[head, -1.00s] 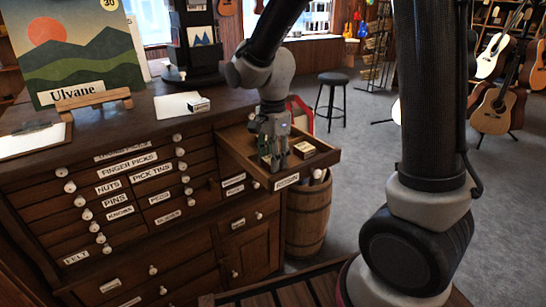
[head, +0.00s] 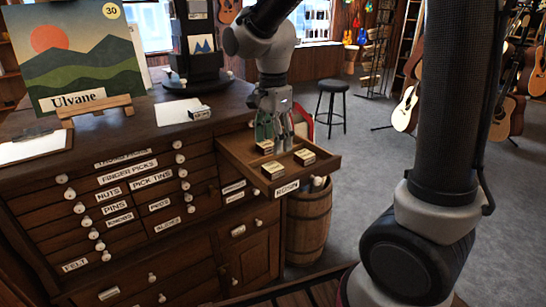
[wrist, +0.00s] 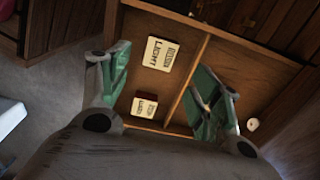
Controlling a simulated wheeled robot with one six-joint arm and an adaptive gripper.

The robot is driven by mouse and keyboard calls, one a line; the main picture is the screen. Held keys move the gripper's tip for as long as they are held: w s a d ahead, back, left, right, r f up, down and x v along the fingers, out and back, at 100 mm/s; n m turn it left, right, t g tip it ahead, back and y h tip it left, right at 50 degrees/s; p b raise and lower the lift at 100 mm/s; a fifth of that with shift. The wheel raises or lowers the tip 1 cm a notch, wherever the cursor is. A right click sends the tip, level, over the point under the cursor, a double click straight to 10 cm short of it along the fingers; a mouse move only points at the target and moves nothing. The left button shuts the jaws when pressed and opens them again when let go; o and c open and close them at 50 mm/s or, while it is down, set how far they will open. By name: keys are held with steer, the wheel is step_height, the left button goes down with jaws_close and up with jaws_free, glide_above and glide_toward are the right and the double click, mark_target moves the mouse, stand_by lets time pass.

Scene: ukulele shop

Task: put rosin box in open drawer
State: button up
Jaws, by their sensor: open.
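The open drawer (head: 230,151) sticks out at the right end of the dark cabinet. Several small tan-topped boxes lie in it in the head view: a front one (head: 274,170), a right one (head: 304,157) and a back-left one (head: 265,147). I cannot tell which is the rosin box. The wrist view shows two labelled boxes, a larger one (wrist: 162,54) and a dark-sided one (wrist: 145,105), on the same side of the divider (wrist: 188,78). My gripper (head: 277,147) is over the drawer, fingers apart and empty; the fingers (wrist: 163,92) hide part of the drawer floor.
A picture (head: 85,55) on an easel and a dark stand (head: 195,45) are there too. A barrel (head: 309,225) stands below the drawer, a stool (head: 333,90) behind.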

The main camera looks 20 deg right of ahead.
steer(key=s+d+r+n+t, duration=0.2)
steer(key=s+d+r+n, duration=0.4)
steer(key=s+d+r, duration=0.3)
steer(key=s+d+f+n+t, duration=0.1)
steer(key=s+d+n+t, duration=0.1)
steer(key=s+d+n, duration=0.5)
steer(key=s+n, duration=0.1)
steer(key=s, duration=0.1)
steer(key=shift+s+f, duration=0.25)
steer(key=shift+s, duration=0.05)
steer(key=shift+d, duration=0.1)
